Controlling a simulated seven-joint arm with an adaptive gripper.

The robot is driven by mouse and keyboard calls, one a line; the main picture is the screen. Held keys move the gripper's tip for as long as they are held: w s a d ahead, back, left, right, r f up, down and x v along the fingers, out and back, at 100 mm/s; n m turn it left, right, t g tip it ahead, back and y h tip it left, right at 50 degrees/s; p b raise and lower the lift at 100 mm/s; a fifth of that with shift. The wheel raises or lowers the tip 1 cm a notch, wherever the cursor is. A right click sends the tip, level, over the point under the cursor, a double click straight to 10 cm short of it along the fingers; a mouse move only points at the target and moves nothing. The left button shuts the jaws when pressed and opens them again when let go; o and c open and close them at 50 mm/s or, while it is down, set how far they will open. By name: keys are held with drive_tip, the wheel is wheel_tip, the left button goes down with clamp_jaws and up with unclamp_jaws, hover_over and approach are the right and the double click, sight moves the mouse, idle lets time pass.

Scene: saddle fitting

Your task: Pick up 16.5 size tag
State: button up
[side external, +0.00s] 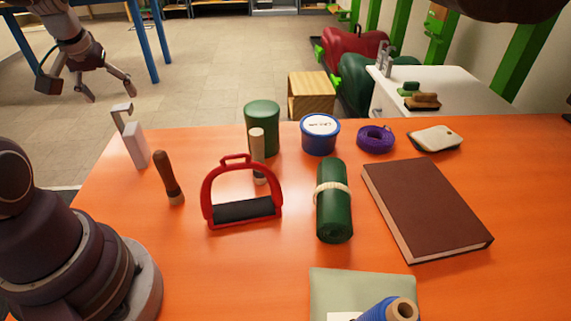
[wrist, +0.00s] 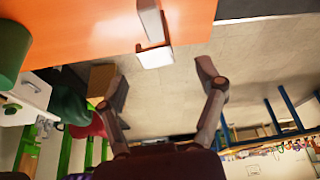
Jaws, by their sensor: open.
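No tag with a readable 16.5 shows, so I cannot tell which thing is the size tag. A white upright block with a grey hook-shaped piece (side external: 136,147) stands at the left far edge of the orange table. It also shows in the wrist view (wrist: 154,56), at the table edge and beyond my fingertips. A small white piece (side external: 343,317) lies on a pale green pad at the front, cut off by the picture's edge. My gripper (side external: 88,92) is open and empty, left of and beyond the table. Its spread fingers show in the wrist view (wrist: 160,80).
The orange table (side external: 110,215) holds a red stirrup (side external: 207,190), a wooden-handled tool (side external: 168,178), a green roll (side external: 333,215), a brown book (side external: 425,205), a blue tub (side external: 320,140), a green cylinder (side external: 262,115) and a blue spool (side external: 380,312). The front left-centre is clear.

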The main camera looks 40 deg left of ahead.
sight(121, 107)
drive_tip(key=x, duration=0.4)
drive_tip(key=shift+w+d+f, duration=0.1)
drive_tip(key=shift+f, duration=0.25)
clamp_jaws()
drive_tip(key=shift+r, duration=0.1)
